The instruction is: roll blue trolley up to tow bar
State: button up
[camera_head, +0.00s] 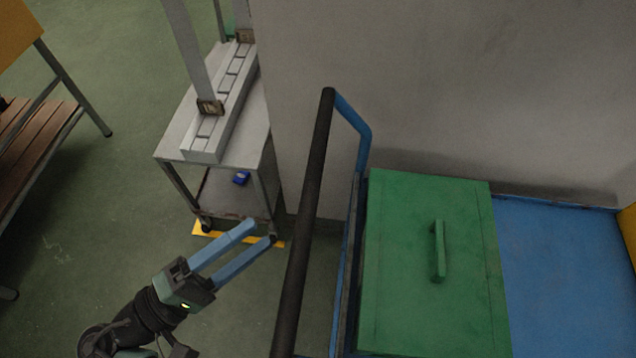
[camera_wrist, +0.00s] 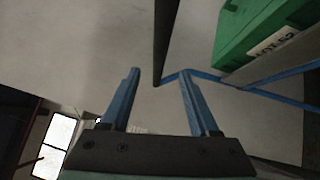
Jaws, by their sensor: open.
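The blue trolley (camera_head: 560,260) stands at the right in the head view, along the grey wall. Its black push handle (camera_head: 312,190) rises on blue bars at the trolley's left end. My gripper (camera_head: 262,232) is open and empty, left of the handle and apart from it in the head view. In the wrist view the handle (camera_wrist: 165,40) appears beyond my gripper (camera_wrist: 158,75), between the lines of its two blue fingers. I cannot make out a tow bar in either view.
A green lidded box (camera_head: 405,260) rides on the trolley. A grey metal stand (camera_head: 175,150) with a white slotted block is at the upper left, near yellow floor tape (camera_head: 205,230). A wooden slatted bench (camera_head: 45,150) is at far left. Green floor between is clear.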

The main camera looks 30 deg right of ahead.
aim_at(311, 194)
jog(key=p+x, duration=0.1)
jog(key=x, duration=1)
jog(key=shift+w+d, duration=0.2)
jog(key=shift+d, duration=0.1)
grip_shut()
dwell(0.9)
